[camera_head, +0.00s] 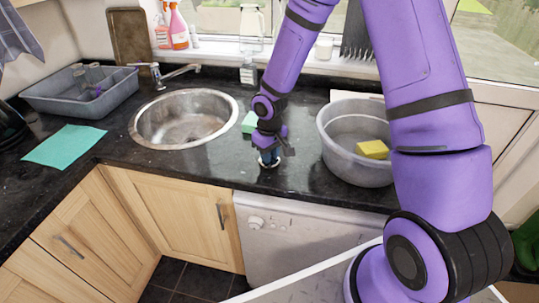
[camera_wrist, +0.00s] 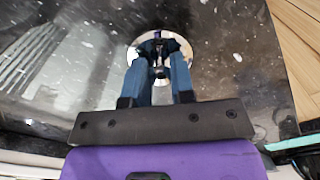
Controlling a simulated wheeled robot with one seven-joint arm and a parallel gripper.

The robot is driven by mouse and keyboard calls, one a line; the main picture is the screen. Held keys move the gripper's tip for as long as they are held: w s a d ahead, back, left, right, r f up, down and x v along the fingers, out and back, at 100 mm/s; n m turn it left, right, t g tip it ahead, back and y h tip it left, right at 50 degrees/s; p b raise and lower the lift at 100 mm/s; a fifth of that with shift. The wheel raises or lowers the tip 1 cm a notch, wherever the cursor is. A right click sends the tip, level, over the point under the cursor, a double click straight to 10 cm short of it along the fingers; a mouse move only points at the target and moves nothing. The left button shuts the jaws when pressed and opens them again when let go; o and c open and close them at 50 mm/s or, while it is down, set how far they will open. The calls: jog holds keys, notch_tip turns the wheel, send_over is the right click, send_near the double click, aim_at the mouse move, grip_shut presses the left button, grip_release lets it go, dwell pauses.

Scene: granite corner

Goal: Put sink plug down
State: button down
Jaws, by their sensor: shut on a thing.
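The sink plug (camera_wrist: 174,46) is a round, shiny metal disc with a dark upright part at its middle. My gripper (camera_wrist: 161,44) is shut on that middle part, with its blue fingers on either side. In the head view my gripper (camera_head: 269,152) points down over the dark counter (camera_head: 215,172), between the round sink and the grey basin. The plug's pale rim (camera_head: 269,164) shows just under the fingertips, at or very close to the counter surface. I cannot tell whether it touches the counter.
The round metal sink (camera_head: 150,136) lies to the left. A grey basin (camera_head: 340,165) with a yellow sponge (camera_head: 372,149) stands close on the right. A teal cloth (camera_head: 64,146) and a grey tray (camera_head: 62,104) are at the far left.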

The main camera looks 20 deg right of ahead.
jog(key=shift+f, duration=0.25)
jog(key=shift+f, duration=0.15)
jog(key=c, duration=1)
grip_release()
notch_tip(320, 180, up, 13)
jog(key=s+d+r+m+t+h, duration=0.1)
jog(key=s+d+r, duration=0.1)
jog(key=s+r, duration=0.45)
jog(key=s+d+r+m+t, duration=0.1)
jog(key=s+d+r, duration=0.25)
jog(key=r, duration=0.65)
jog(key=shift+s+d+r+m+t+y, duration=0.15)
jog(key=shift+s+d+r+m+t, duration=0.3)
jog(key=shift+s+r, duration=1.65)
jog(key=shift+s+r+m+t+y, duration=0.2)
jog(key=shift+s+r+t, duration=0.35)
jog(key=shift+s, duration=3.05)
jog(key=shift+s+d+r+m+t+y, duration=0.25)
jog(key=shift+s+r+t, duration=0.7)
jog(key=shift+s, duration=1.9)
